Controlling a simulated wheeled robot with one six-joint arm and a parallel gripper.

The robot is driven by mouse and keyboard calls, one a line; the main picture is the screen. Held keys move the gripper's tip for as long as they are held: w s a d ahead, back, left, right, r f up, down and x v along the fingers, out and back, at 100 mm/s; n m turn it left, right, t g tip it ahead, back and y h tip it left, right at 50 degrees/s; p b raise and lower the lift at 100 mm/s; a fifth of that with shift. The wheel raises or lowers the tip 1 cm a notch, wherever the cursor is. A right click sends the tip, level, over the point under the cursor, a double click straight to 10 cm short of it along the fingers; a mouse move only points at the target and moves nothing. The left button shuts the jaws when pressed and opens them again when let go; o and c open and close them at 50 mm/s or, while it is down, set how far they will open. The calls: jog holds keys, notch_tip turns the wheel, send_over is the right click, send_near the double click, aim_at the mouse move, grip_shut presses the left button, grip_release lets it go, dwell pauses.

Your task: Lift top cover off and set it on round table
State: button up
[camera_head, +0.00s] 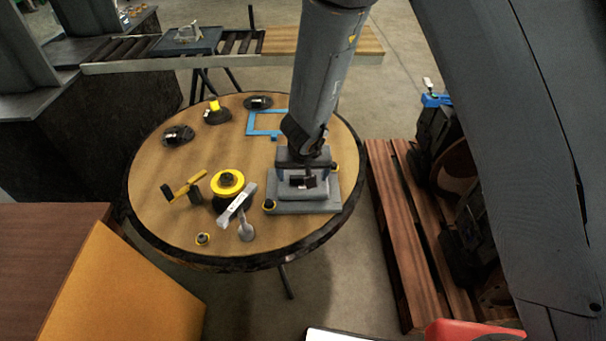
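A grey stepped rectangular cover (305,206) appears to rest flat at the right side of the round wooden table (225,155). Small yellow-and-black pieces show at its near left and far right corners. My gripper (303,180) points down over the middle of the cover, at a small dark part on its top. My gripper and wrist hide part of the cover's top. The fingertips are too small and dark to tell whether they are open or shut on that part.
A yellow-topped round part (228,183), a grey rod-like part (238,204), a yellow-handled tool (187,187) and a blue frame (262,124) lie on the table. Several small dark parts sit at its far left. A wooden pallet (395,235) with engine parts stands right. A roller conveyor (125,50) runs behind.

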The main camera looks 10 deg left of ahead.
jog(key=p+v, duration=0.4)
jog(key=v, duration=0.3)
jog(key=shift+r, duration=0.35)
